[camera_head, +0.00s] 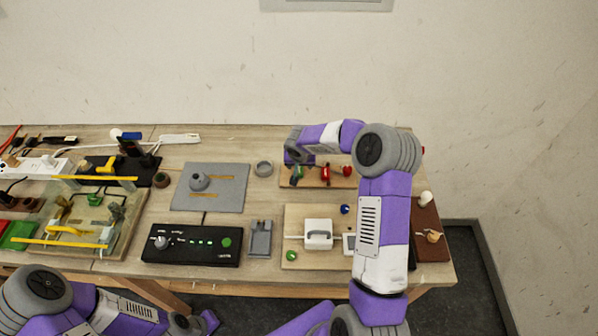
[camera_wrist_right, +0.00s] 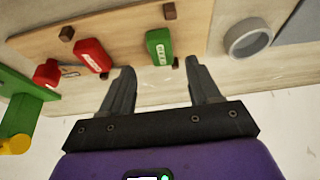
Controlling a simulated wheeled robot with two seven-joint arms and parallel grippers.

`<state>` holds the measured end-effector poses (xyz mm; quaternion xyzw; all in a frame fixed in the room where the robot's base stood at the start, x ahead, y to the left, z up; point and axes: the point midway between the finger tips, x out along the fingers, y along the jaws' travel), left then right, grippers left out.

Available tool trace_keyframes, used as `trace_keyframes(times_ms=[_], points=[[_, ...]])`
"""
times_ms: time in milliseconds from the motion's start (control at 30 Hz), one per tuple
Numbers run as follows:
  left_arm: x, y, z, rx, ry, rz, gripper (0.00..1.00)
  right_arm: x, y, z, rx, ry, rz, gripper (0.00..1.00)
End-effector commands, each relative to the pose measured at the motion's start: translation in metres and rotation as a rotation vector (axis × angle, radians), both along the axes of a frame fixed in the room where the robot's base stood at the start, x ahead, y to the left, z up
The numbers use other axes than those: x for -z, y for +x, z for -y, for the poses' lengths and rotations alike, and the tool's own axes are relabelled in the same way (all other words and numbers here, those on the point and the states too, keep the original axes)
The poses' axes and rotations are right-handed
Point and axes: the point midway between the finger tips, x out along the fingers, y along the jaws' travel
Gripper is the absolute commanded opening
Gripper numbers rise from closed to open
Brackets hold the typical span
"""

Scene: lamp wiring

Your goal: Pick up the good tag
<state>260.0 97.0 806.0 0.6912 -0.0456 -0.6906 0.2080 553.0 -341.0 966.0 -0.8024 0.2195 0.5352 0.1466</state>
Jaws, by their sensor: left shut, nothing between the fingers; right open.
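A green tag (camera_wrist_right: 159,46) with pale lettering, too blurred to read, lies on a wooden board (camera_wrist_right: 125,35). A red tag (camera_wrist_right: 93,56) lies to its left in the right wrist view. My right gripper (camera_wrist_right: 160,66) is open and empty, with the green tag just beyond the gap between its fingertips. In the head view my right gripper (camera_head: 296,160) is over the left end of the small board at the back and partly hides the green tag. My left gripper (camera_head: 208,322) is low at the bottom edge, shut and empty, clear of the table; its fingertips are hard to see.
A round grey cup (camera_head: 264,169) stands left of the tag board. A grey plate (camera_head: 228,188) and a black control box (camera_head: 192,245) lie further left. A red knob-like part (camera_wrist_right: 46,73) and a green stand (camera_wrist_right: 25,105) are beyond the red tag. My right arm covers part of the front board.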

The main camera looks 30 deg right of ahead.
Motion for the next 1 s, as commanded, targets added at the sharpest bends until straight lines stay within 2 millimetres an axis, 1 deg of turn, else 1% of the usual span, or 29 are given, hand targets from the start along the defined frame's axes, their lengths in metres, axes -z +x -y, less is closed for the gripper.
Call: trace_keyframes(times_ms=[33, 100, 233, 367, 533, 567, 933, 1000], points=[[-0.002, 0.000, 0.000, 0.000, 0.000, 0.000, 0.00, 0.008, 0.003, 0.001, 0.001, 0.003, -0.003, 0.62], [-0.004, 0.000, 0.000, 0.000, 0.000, 0.000, 0.00, 0.017, 0.007, 0.002, 0.001, 0.003, -0.003, 0.62], [-0.004, 0.000, 0.000, 0.000, 0.000, 0.001, 0.00, 0.032, 0.012, 0.005, 0.001, 0.002, -0.001, 0.62], [-0.004, 0.000, 0.000, 0.000, 0.000, 0.001, 0.00, 0.037, 0.015, 0.006, 0.001, 0.001, 0.001, 0.62], [-0.004, 0.000, 0.000, 0.000, 0.000, 0.000, 0.00, 0.037, 0.015, 0.006, 0.001, 0.001, 0.002, 0.62], [-0.004, 0.000, 0.000, 0.000, 0.000, 0.000, 0.00, 0.037, 0.015, 0.006, 0.001, 0.001, 0.002, 0.60], [-0.004, 0.000, 0.000, 0.000, 0.000, 0.000, 0.00, 0.037, 0.014, 0.007, 0.001, 0.000, 0.001, 0.04], [-0.004, 0.000, 0.000, 0.000, 0.000, 0.000, 0.00, 0.036, 0.014, 0.007, 0.001, 0.000, 0.001, 0.02]])
